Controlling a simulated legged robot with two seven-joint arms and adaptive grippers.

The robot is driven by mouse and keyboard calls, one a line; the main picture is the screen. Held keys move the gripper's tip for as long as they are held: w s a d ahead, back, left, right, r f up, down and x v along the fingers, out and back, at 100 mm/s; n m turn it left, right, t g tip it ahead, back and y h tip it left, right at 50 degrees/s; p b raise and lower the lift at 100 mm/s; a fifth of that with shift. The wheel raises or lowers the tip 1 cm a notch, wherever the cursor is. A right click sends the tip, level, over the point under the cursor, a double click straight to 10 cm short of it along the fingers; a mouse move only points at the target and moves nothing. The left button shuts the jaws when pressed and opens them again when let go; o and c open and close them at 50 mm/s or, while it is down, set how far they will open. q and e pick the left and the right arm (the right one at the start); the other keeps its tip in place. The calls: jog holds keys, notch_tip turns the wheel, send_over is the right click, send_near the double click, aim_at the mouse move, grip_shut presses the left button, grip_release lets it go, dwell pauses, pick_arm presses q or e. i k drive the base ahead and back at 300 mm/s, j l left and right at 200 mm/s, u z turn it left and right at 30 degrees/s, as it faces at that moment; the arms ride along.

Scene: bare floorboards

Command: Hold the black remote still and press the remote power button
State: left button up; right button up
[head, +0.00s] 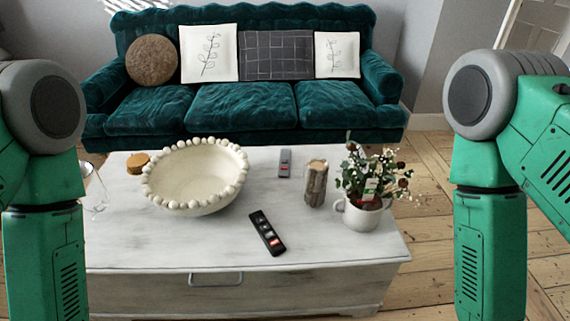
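The black remote (267,232) lies flat on the white coffee table, near its front edge and right of the table's middle. It is tilted in the picture, with light buttons at its far end and a red button at its near end. I cannot tell which button is the power button. A grey remote (285,163) with a red mark lies farther back. My green arms hang at the left and right edges of the view, both apart from the remotes. Neither gripper is in view.
The white table (150,247) also holds a beaded cream bowl (196,180), a wooden candle holder (316,184), a white potted plant (362,214), wooden coasters (138,163) and a glass object (96,190). A teal sofa (240,105) stands behind. The table around the black remote is clear.

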aim_at(276, 241)
jog(key=z, duration=3.6)
jog(key=u, duration=3.65)
jog(key=i, duration=0.45)
